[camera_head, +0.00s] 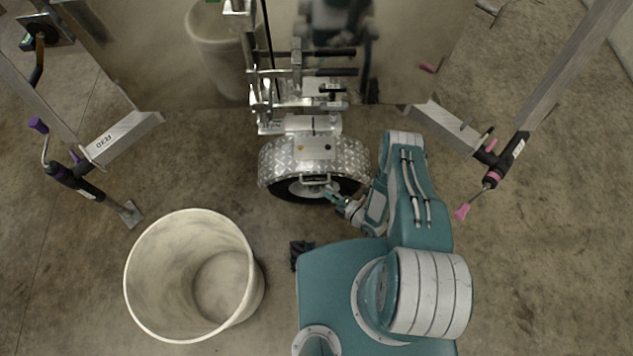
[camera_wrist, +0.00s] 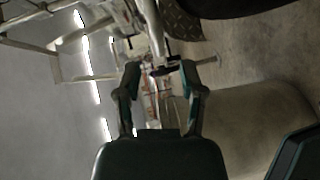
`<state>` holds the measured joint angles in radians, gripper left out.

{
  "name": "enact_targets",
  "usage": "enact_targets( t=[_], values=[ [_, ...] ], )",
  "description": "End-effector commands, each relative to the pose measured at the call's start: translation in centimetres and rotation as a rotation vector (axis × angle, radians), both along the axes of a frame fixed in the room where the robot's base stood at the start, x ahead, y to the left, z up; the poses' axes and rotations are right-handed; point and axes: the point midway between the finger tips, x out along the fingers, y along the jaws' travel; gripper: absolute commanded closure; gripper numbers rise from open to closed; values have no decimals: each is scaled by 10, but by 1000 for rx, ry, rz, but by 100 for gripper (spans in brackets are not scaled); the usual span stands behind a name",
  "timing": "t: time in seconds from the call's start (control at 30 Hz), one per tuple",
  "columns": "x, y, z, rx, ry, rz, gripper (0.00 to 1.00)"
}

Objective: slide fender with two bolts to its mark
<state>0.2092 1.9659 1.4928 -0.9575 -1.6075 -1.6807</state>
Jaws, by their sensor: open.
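The fender (camera_head: 345,156) is a silver tread-plate cover over a black tyre, below the trailer frame in the head view. Two small bolts, one yellowish (camera_head: 300,147) and one dark, show on a plain plate on its top. My gripper (camera_head: 328,196) is beside the front of the wheel, just below the fender and near the hub. In the wrist view my gripper (camera_wrist: 158,72) has its two fingers spread apart with nothing held between them. Part of the tread-plate fender (camera_wrist: 184,20) shows at the top there. I cannot make out the mark.
A large white bin (camera_head: 140,290) stands at the lower left. Trailer legs with purple handles (camera_head: 38,125) and pink handles (camera_head: 462,211) stand at left and right. Open concrete floor lies on both sides of the wheel.

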Motion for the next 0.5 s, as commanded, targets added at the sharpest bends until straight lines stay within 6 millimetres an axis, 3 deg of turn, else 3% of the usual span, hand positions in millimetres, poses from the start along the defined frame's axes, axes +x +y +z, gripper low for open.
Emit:
enact_targets(
  t=[0.3, 0.5],
  values=[
    [34, 34, -7, -1, 0, 3, 49],
    [43, 42, -9, 0, 1, 0, 49]
  ],
)
